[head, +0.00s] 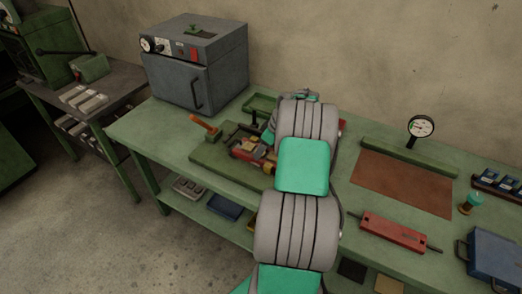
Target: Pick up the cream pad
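A tan-cream pad (388,285) lies low at the bottom edge of the head view, below the green bench top, and is partly cut off by the frame. It is the only cream-coloured pad I can make out. A dark pad (352,271) lies to its left. My arm reaches up over the bench from the bottom middle. Its far end bends away behind its own links, so my gripper's fingers are hidden. I cannot see anything held.
The green bench (150,129) carries a grey oven (205,75), a green board (212,160) with a red-and-yellow device, a brown sheet (405,183), a dial gauge (420,127), a red bar tool (393,232) and a blue case (492,262). Bench surface right of my arm is partly clear.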

